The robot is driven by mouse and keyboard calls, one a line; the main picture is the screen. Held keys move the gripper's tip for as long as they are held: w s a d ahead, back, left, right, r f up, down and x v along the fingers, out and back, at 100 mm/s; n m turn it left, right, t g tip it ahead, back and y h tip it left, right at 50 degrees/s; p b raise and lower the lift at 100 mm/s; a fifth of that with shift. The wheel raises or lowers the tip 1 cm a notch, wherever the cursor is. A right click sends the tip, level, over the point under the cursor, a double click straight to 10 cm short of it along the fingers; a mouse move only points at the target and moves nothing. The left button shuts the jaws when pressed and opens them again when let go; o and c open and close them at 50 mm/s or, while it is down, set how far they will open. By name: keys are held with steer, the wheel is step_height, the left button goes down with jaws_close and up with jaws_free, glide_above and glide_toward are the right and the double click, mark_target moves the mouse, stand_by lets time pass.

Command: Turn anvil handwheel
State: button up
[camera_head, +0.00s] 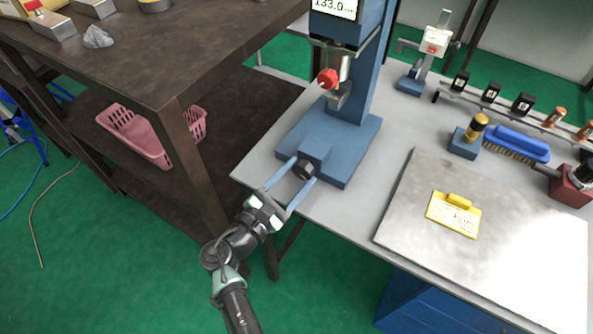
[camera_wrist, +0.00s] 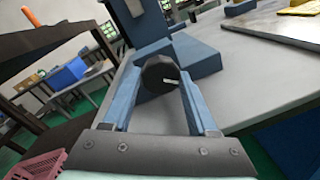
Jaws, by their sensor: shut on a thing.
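The anvil handwheel (camera_head: 305,171) is a small dark round knob on the front of the blue base of a bench tester (camera_head: 352,136). In the wrist view the handwheel (camera_wrist: 160,76) shows as a dark knob with a short white mark on its face. My gripper (camera_head: 304,170) reaches it from the front, with one long blue finger on each side. Its fingers are shut on the handwheel. Above it, the tester has a red knob (camera_head: 328,79) and a display reading about 133.0.
A grey bench top (camera_head: 262,168) carries the tester. At right lie a metal plate (camera_head: 410,215) with a yellow tag (camera_head: 453,214), a blue brush (camera_head: 520,142) and a small instrument (camera_head: 428,50). A dark table (camera_head: 150,75) stands at left, with a pink basket (camera_head: 135,135) below.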

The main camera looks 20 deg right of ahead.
steer(key=n+p, duration=0.2)
steer(key=n, duration=0.4)
steer(key=shift+f, duration=0.1)
steer(key=shift+n, duration=0.3)
stand_by(0.3)
steer(key=o, duration=1.4)
steer(key=v, duration=1.3)
steer(key=shift+s+f+b, duration=0.1)
steer(key=shift+f+b, duration=0.2)
